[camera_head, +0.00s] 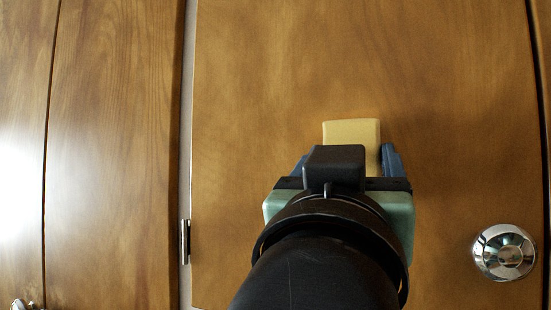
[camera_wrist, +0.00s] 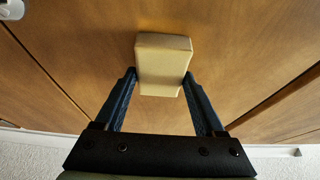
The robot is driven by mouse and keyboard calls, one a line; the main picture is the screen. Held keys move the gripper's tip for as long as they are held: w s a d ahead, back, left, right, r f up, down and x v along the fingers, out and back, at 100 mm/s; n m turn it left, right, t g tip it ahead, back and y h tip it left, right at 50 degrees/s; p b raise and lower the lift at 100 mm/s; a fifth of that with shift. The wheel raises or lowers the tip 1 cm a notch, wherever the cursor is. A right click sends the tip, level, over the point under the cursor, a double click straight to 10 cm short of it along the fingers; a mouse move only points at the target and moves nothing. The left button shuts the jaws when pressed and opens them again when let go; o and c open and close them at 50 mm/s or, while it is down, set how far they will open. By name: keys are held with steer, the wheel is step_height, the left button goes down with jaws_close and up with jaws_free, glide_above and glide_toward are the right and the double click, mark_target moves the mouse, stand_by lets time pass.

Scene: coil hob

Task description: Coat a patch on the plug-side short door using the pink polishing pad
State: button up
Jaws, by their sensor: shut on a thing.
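A pale yellow block-shaped pad (camera_head: 352,131) is held in my gripper (camera_head: 346,160); it looks yellow, not pink. In the wrist view the pad (camera_wrist: 163,62) sits between the two blue fingers of my gripper (camera_wrist: 159,80), which are shut on its sides. A brown wood-grain door (camera_head: 270,70) fills the middle and right of the head view, directly behind the pad. I cannot tell whether the pad touches the door. My arm hides the door's lower middle. No plug is visible, and no coated patch shows clearly.
A round chrome knob (camera_head: 504,252) sticks out at the door's lower right. A metal hinge (camera_head: 185,242) is on its left edge. Another wooden panel (camera_head: 115,150) stands to the left, with a bright glare beyond it. The door's upper part is clear.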

mark_target(383, 139)
steer(key=shift+w+a, duration=0.55)
steer(key=shift+a, duration=0.75)
steer(key=shift+w+a, duration=0.55)
steer(key=shift+a, duration=0.8)
steer(key=shift+w+a, duration=0.55)
steer(key=shift+a, duration=0.75)
steer(key=shift+r+p, duration=0.7)
steer(key=shift+r, duration=0.35)
steer(key=shift+s+d+f, duration=0.1)
steer(key=shift+s+d, duration=0.65)
steer(key=shift+d, duration=1.05)
steer(key=shift+s+d+r, duration=0.1)
steer(key=shift+s+d, duration=0.6)
steer(key=shift+d, duration=1.05)
steer(key=shift+s+d+f, duration=0.1)
steer(key=shift+s+d, duration=0.65)
steer(key=shift+d, duration=1.05)
steer(key=shift+s+a+p, duration=0.2)
steer(key=shift+s+a, duration=0.2)
steer(key=shift+s, duration=0.5)
steer(key=shift+s+a+p, duration=0.2)
steer(key=shift+s+a, duration=0.2)
steer(key=shift+s, duration=0.5)
steer(key=shift+s+a+p, duration=0.2)
steer(key=shift+s+a, duration=0.2)
steer(key=shift+s, duration=0.5)
